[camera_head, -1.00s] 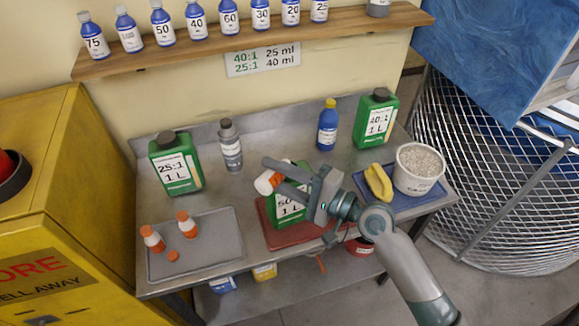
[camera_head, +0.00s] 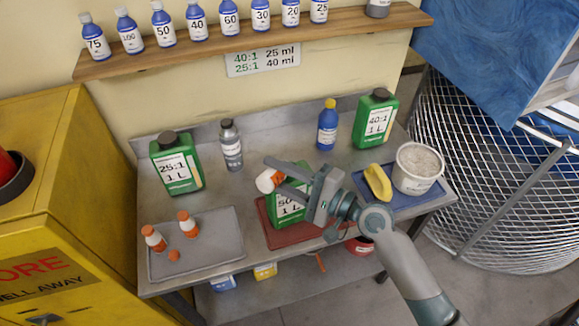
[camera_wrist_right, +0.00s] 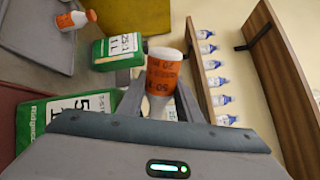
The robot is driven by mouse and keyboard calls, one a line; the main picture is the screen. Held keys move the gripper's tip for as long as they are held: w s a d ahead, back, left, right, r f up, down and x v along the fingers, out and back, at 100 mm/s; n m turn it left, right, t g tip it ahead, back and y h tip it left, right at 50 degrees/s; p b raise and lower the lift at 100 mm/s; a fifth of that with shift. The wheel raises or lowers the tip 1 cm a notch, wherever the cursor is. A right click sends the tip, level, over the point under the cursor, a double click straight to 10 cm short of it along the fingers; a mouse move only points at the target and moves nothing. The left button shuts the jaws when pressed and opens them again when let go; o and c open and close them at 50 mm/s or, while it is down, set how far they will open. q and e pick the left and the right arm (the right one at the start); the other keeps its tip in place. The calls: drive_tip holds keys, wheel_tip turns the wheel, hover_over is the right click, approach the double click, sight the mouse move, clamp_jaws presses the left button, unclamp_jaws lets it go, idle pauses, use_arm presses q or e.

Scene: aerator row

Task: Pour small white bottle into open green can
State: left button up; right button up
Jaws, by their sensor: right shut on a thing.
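My right gripper (camera_head: 285,180) is shut on the small white bottle (camera_head: 268,181), which has an orange label. The bottle is tilted well over, its white end to the left, above the green can marked 50:1 (camera_head: 286,207). In the right wrist view the bottle (camera_wrist_right: 165,72) shows between the fingers, white end up in the picture. The can stands on a red tray (camera_head: 283,240); its top is partly hidden by the gripper, so I cannot see its opening or any liquid. It also shows in the right wrist view (camera_wrist_right: 45,122). My left gripper is out of view.
Green cans marked 25:1 (camera_head: 176,163) and 40:1 (camera_head: 376,118), a grey bottle (camera_head: 231,146) and a blue bottle (camera_head: 327,126) stand behind. A grey tray (camera_head: 205,262) holds two orange-and-white bottles and a loose orange cap.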

drive_tip(key=shift+r, duration=0.15)
drive_tip(key=shift+w+d+r+m, duration=0.1)
drive_tip(key=shift+w+r+m, duration=0.05)
drive_tip(key=shift+m, duration=0.35)
drive_tip(key=shift+w+d+r+m, duration=0.2)
drive_tip(key=shift+r+m, duration=0.25)
drive_tip(key=shift+m, duration=0.45)
drive_tip(key=shift+w+d+r+m, duration=0.2)
drive_tip(key=shift+w+r+m, duration=0.15)
drive_tip(key=shift+m, duration=0.6)
drive_tip(key=shift+w+d+r+m, duration=0.15)
drive_tip(key=shift+w+r+m, duration=0.2)
drive_tip(key=shift+m, duration=0.6)
drive_tip(key=shift+f, duration=0.1)
drive_tip(key=n, duration=0.1)
drive_tip(key=s+f+n, duration=0.1)
drive_tip(key=n, duration=0.1)
drive_tip(key=a+n, duration=0.1)
drive_tip(key=shift+s+f, duration=0.3)
drive_tip(key=shift+f+n, duration=0.1)
drive_tip(key=shift+n, duration=0.3)
